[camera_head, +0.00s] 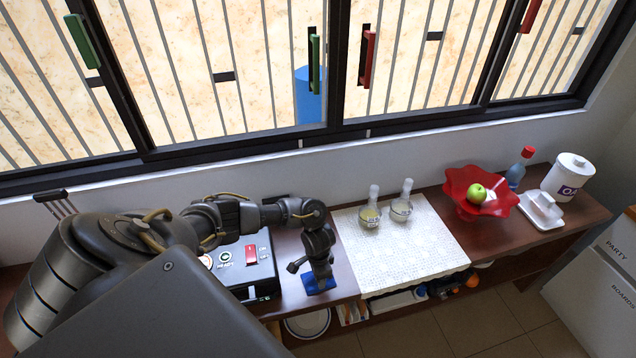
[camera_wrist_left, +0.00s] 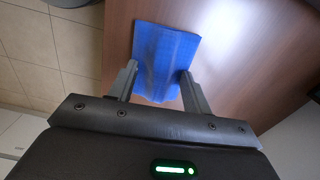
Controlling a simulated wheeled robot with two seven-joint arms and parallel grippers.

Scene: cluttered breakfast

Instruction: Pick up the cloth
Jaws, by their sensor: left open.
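The blue cloth (camera_head: 318,285) lies on the brown counter near its front edge, just left of the white mat. In the left wrist view the cloth (camera_wrist_left: 163,50) lies spread on the wood, with a ridge along its middle. My left gripper (camera_head: 317,274) is above the cloth, pointing down. In the left wrist view the left gripper (camera_wrist_left: 160,78) is open, with one finger at each side of the cloth's near part. I cannot tell whether the fingertips touch the cloth. My right gripper is not in view.
A black box with buttons (camera_head: 262,262) stands close left of the gripper. The white mat (camera_head: 400,255) holds two glass cruets (camera_head: 370,210). Farther right are a red bowl (camera_head: 462,184) with a green apple, a bottle (camera_head: 517,172) and a white canister (camera_head: 567,177).

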